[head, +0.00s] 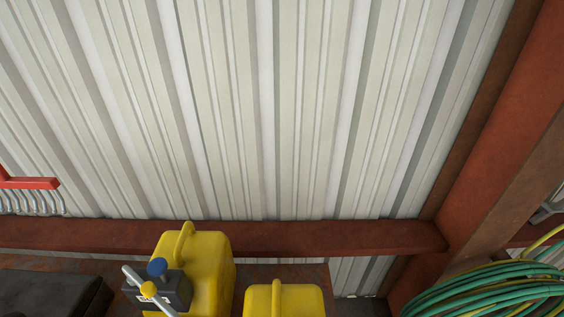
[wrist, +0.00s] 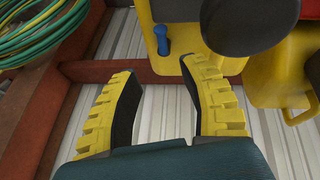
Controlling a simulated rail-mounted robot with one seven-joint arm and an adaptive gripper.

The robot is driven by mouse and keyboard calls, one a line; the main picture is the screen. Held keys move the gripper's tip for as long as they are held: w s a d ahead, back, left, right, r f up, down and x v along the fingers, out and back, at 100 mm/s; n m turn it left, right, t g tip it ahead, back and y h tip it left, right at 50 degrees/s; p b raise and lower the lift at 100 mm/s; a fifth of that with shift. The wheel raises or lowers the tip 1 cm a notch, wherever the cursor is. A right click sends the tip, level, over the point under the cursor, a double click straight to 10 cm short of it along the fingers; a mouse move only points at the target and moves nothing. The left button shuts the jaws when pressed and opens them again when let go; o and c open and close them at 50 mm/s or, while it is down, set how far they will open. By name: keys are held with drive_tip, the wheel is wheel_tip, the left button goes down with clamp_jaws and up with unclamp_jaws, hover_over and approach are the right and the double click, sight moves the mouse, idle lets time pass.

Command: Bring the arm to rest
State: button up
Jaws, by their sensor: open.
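My gripper (wrist: 156,68) shows in the wrist view with its two yellow, black-padded fingers spread wide. It is open, and nothing is between the fingers. Corrugated metal and a rust-red beam show behind the gap. The head view does not show my gripper.
Two yellow containers (head: 206,262) (head: 284,299) stand below the corrugated wall (head: 270,110). A grey block with blue and yellow knobs (head: 172,288) is in front of one. A dark case (head: 50,292) lies left. A green hose coil (head: 490,290) is right, by a red-brown post (head: 480,140).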

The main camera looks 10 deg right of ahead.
drive_tip(key=w+r+t, duration=0.5)
drive_tip(key=r, duration=0.4)
drive_tip(key=w+r+t, duration=0.4)
drive_tip(key=r, duration=0.6)
drive_tip(key=s+a+r+t, duration=0.1)
drive_tip(key=s+r+t, duration=0.2)
drive_tip(key=r, duration=0.5)
drive_tip(key=s+r+t+y, duration=0.1)
drive_tip(key=s+r+t, duration=0.2)
drive_tip(key=r, duration=0.6)
drive_tip(key=t, duration=0.2)
drive_tip(key=shift+a+m+t, duration=0.3)
drive_tip(key=shift+a+m, duration=0.05)
drive_tip(key=shift+m, duration=0.05)
drive_tip(key=shift+s, duration=0.1)
